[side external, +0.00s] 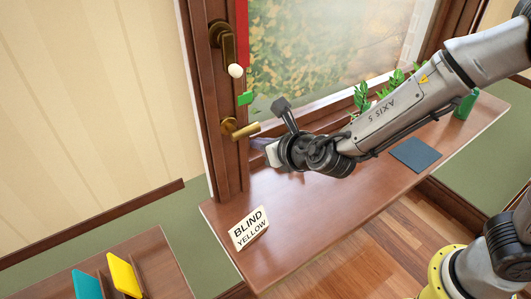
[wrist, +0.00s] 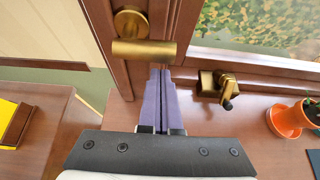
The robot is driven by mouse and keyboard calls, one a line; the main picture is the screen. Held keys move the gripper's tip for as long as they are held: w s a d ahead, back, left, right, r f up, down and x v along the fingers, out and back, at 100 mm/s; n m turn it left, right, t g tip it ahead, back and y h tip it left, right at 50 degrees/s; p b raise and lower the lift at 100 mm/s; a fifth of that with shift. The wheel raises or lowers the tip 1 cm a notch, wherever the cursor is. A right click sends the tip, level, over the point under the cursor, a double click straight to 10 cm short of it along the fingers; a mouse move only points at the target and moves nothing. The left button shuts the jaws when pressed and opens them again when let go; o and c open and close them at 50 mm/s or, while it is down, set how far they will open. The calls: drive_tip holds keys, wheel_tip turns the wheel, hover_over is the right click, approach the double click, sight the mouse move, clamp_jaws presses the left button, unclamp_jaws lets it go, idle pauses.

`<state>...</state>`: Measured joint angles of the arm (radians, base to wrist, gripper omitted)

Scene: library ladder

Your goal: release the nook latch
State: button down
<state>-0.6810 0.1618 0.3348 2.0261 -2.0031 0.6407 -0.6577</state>
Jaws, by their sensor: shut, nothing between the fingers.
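A brass lever (side external: 240,129) on a round rose is mounted on the brown window post, and it lies roughly level. It also shows in the wrist view (wrist: 145,49). In that view a second brass catch (wrist: 210,84) with a black knob sits low on the frame, right of my fingers. Higher on the post in the side view is a brass plate with a white-knobbed handle (side external: 234,70). I cannot tell which fitting is the nook latch. My gripper (side external: 257,143) is shut and empty, its purple fingers (wrist: 160,72) just below the lever's right end; contact is unclear.
The wooden sill (side external: 300,207) holds a "BLIND YELLOW" sign (side external: 249,228), plants (side external: 362,97) and a dark blue mat (side external: 415,154). An orange pot (wrist: 285,121) stands right of my gripper. A lower shelf holds teal (side external: 87,285) and yellow (side external: 123,276) pieces. The sill's front middle is clear.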

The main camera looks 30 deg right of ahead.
drive_tip(key=shift+r, duration=0.4)
drive_tip(key=shift+r, duration=0.1)
